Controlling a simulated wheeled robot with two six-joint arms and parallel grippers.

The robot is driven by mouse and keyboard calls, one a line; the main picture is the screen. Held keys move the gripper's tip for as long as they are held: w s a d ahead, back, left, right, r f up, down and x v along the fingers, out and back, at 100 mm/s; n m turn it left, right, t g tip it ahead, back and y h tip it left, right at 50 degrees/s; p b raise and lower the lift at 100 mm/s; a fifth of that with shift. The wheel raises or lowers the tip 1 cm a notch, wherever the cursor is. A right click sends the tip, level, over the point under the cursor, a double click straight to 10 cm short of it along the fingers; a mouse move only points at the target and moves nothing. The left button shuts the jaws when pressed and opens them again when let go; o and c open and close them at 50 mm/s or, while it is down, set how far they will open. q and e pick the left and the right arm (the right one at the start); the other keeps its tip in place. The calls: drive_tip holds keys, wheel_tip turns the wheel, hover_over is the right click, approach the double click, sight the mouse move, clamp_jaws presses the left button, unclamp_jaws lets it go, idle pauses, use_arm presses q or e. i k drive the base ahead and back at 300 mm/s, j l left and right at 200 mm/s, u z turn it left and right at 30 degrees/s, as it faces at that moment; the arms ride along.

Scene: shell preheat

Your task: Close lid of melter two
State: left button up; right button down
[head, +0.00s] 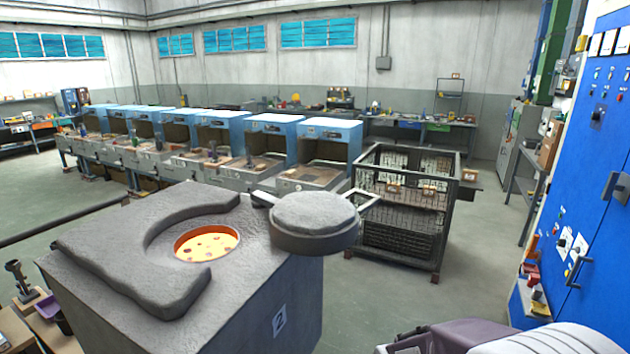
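Melter two (110,279) is a large grey block in the foreground, with a "2" label on its front face. Its round opening (207,244) is uncovered and shows a glowing orange-yellow inside with darker spots. A raised curved grey rim lies around the left side of the opening. The round grey lid (314,219) is swung aside to the right, apart from the opening, and sits at the block's right edge on a pivot arm. A bar-like handle sticks out at the lid's right side. Neither of my grippers can be made out in the head view.
A wire mesh cage cart (405,225) stands right behind the lid. A row of blue-topped machines (270,125) runs behind the melter. A blue cabinet (590,190) fills the right side. Grey floor is open between cart and cabinet.

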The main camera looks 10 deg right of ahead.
sight(302, 223)
drive_tip(key=i+l+u, duration=0.35)
drive_tip(key=l, duration=0.2)
drive_tip(key=l+u, duration=0.35)
drive_tip(key=l, duration=0.2)
drive_tip(key=i+l+u, duration=0.15)
drive_tip(key=l+u, duration=0.15)
drive_tip(key=l, duration=0.4)
drive_tip(key=l+u, duration=0.35)
drive_tip(key=l, duration=0.25)
